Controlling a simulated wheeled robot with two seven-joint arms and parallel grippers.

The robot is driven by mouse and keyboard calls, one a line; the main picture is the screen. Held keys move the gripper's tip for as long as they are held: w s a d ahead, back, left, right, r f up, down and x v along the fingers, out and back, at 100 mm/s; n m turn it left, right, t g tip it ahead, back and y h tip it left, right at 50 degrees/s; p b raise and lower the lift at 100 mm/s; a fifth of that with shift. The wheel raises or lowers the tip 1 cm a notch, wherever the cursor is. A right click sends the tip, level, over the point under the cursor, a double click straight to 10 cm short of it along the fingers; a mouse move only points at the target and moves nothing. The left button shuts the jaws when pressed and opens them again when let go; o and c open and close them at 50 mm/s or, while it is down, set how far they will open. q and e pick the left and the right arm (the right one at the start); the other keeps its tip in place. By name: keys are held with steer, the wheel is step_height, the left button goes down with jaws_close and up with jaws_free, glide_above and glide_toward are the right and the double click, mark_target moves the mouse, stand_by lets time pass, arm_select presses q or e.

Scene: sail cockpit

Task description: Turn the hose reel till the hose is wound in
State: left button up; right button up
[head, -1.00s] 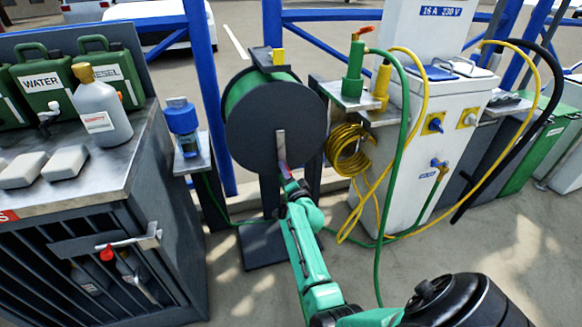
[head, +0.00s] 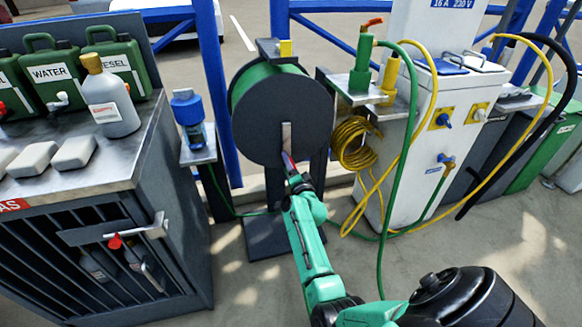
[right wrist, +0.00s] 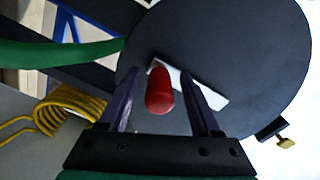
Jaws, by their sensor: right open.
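The hose reel (head: 262,136) is a dark round drum on a stand, with green hose (head: 243,86) wound behind its front disc. A light grey crank arm (head: 287,134) is on the disc, pointing down in the head view. In the right wrist view the crank arm (right wrist: 205,91) carries a red knob (right wrist: 159,92). My right gripper (right wrist: 162,80) is open, its two fingers on either side of the knob with gaps showing. My left gripper is not in view.
A coiled yellow hose (head: 352,143) and hanging green hose (head: 400,140) are right of the reel by the white service pedestal (head: 408,170). A cabinet (head: 150,215) with jerry cans fills the left.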

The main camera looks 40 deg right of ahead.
steer(key=shift+s+a, duration=0.1)
steer(key=shift+s, duration=0.2)
arm_select(q)
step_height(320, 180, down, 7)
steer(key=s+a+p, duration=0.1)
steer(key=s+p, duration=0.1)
steer(key=p, duration=0.1)
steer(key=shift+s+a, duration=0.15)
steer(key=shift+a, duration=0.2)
arm_select(e)
steer(key=v, duration=1.4)
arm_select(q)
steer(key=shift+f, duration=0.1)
